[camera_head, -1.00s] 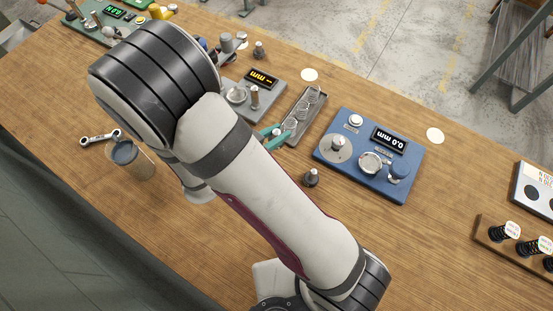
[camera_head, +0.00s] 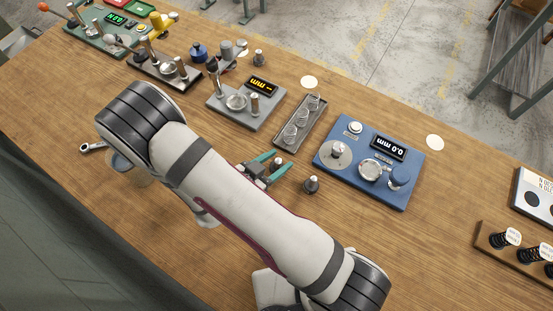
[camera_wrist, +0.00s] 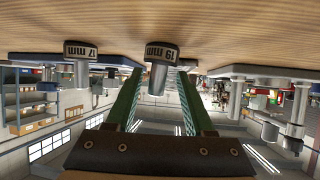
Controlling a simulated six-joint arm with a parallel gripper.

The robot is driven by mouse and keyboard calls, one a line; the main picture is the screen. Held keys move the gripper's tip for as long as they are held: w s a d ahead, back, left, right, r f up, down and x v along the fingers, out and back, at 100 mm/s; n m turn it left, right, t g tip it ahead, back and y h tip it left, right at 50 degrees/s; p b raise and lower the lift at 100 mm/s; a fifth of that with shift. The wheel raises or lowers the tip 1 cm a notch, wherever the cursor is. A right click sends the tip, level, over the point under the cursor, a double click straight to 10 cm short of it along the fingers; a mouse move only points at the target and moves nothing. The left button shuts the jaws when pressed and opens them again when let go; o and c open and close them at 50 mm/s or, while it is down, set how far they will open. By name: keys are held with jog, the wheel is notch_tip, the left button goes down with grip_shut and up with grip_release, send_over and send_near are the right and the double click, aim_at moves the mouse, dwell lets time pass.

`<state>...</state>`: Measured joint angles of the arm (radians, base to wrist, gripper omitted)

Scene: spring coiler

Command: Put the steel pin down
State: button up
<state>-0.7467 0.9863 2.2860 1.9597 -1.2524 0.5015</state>
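A steel pin (camera_head: 277,163) with a dark collar stands upright on the wooden bench near the middle. In the wrist view, where the bench is at the top, its collar (camera_wrist: 162,52) is marked 19 mm and the shaft shows between my green fingers. My gripper (camera_head: 279,159) is open around the pin, with a visible gap on each side of the shaft. A second pin (camera_head: 311,185) stands just to the right, outside the fingers. A pin marked 17 mm (camera_wrist: 81,52) shows beside the left finger in the wrist view.
A narrow tray (camera_head: 288,146) of springs lies behind my gripper. A blue instrument (camera_head: 345,180) reading 0.0 mm stands to the right. A grey gauge (camera_head: 225,109) is at the back left. Bare bench (camera_head: 400,255) lies at front right.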

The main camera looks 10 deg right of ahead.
jog(key=shift+r, duration=0.1)
jog(key=v, duration=1.2)
jog(key=w+a+r+n+y, duration=0.2)
jog(key=w+a+r+y, duration=0.65)
jog(key=y, duration=0.45)
jog(key=s+d+r+n+g, duration=0.1)
jog(key=s+d+r+g, duration=0.2)
jog(key=s+d, duration=0.4)
jog(key=s+d+r+n+g+h, duration=0.1)
jog(key=s+d+r+n+g, duration=0.1)
jog(key=s+d, duration=0.6)
jog(key=s+r+g, duration=0.1)
jog(key=s+g, duration=0.1)
jog(key=s, duration=0.3)
jog(key=shift+s+d, duration=0.15)
jog(key=shift+d, duration=0.05)
